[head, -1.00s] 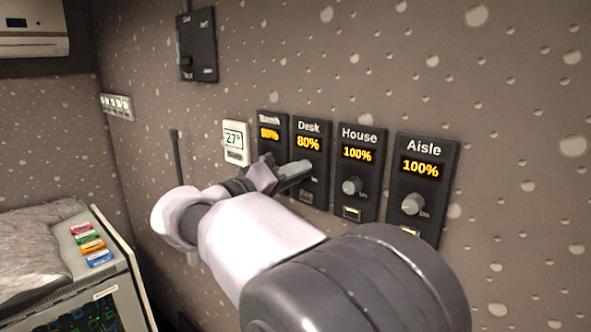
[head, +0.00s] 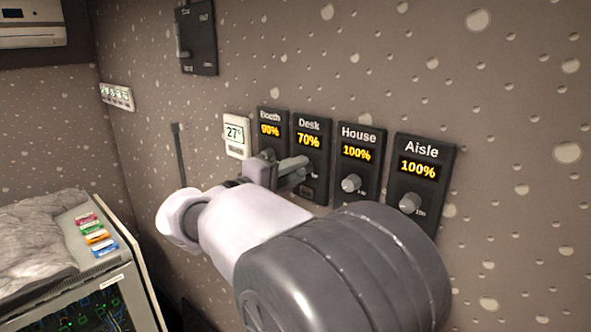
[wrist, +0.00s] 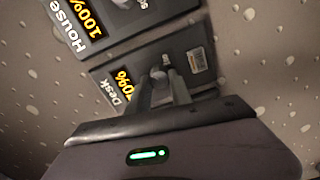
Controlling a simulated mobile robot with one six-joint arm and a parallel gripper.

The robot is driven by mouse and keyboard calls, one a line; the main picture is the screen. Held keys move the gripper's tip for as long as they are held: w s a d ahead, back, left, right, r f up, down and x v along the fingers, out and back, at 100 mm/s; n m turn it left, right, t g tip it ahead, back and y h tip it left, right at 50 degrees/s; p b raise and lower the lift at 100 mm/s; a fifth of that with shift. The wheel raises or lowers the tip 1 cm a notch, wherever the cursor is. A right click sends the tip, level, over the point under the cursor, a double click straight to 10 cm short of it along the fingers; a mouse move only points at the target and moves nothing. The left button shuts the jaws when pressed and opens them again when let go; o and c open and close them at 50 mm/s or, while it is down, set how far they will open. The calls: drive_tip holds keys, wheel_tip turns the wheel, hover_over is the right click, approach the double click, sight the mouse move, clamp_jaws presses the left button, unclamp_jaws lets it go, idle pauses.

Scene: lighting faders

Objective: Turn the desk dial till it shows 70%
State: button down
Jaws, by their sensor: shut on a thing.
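The Desk panel (head: 310,136) is on the wall, second from the left in the row of dark dimmer panels, and its display reads 70%. My gripper (head: 291,172) is at the lower half of this panel, and its fingers hide most of the dial in the head view. In the wrist view the Desk display (wrist: 122,77) also reads 70%. There the grey Desk dial (wrist: 158,74) shows between the fingertips of my gripper (wrist: 163,88), which is shut on it.
The Booth panel (head: 270,128) is close on the left, its reading hard to make out. The House panel (head: 357,155) and Aisle panel (head: 418,170), both at 100%, are on the right. A white thermostat (head: 236,136) hangs left of Booth.

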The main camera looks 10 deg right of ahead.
idle(0.3)
drive_tip(key=c, duration=1.2)
unclamp_jaws()
drive_tip(key=shift+o, duration=0.2)
drive_tip(key=p+v, duration=0.1)
drive_tip(key=v, duration=1.6)
drive_tip(key=shift+s+a+p, duration=0.15)
drive_tip(key=shift+p, duration=0.25)
